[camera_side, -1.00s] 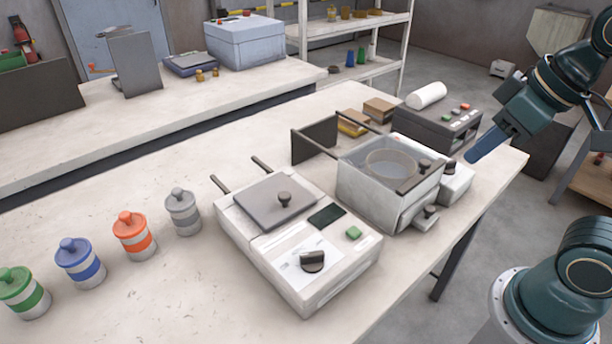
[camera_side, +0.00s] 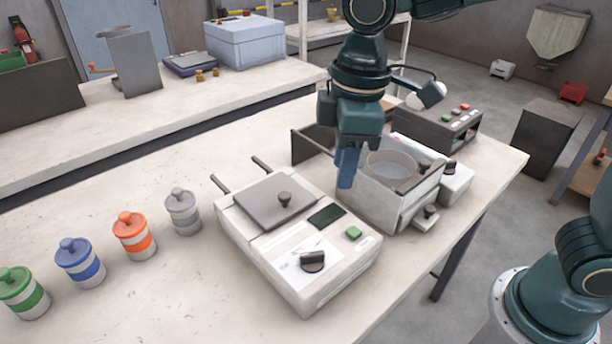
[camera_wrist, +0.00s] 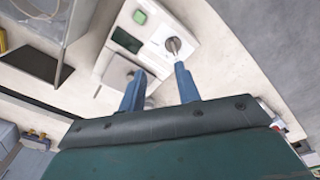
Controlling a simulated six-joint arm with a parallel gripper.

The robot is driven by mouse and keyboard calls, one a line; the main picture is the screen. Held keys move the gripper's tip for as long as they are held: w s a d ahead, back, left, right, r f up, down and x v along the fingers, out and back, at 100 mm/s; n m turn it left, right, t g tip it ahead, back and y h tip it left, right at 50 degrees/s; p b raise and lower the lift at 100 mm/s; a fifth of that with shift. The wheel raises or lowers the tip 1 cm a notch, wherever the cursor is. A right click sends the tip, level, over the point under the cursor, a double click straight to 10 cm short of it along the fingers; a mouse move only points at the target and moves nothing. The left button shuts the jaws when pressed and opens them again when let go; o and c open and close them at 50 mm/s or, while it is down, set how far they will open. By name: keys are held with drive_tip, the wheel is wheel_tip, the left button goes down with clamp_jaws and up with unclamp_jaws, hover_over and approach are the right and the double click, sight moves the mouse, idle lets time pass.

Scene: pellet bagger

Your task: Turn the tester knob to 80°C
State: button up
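The tester (camera_side: 290,250) is a white box on the bench, with a grey lid, a dark display (camera_side: 326,216) and a green button (camera_side: 353,232). Its dark knob (camera_side: 312,261) sits on a white dial plate near the front; the dial markings are too small to read. In the wrist view the knob (camera_wrist: 173,45) lies beyond the fingertips. My gripper (camera_side: 345,184) hangs above and behind the tester, near the basin unit, fingers pointing down. The wrist view shows two blue fingers (camera_wrist: 160,69) apart with nothing between them. My gripper does not touch the knob.
A grey basin unit (camera_side: 365,200) stands right behind the tester. Two thin handles stick out from the tester's back left. Several lidded jars, including an orange one (camera_side: 135,240), stand to the left. A dark control box (camera_side: 440,130) is at the right.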

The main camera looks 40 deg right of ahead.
drive_tip(key=n, duration=0.2)
hover_over(313, 254)
wheel_tip(313, 254, down, 2)
drive_tip(key=shift+f+g, duration=0.15)
drive_tip(key=shift+g, duration=0.15)
drive_tip(key=shift+f, duration=0.1)
wheel_tip(313, 254, down, 14)
drive_tip(key=shift+r, duration=0.2)
idle(0.4)
clamp_jaws()
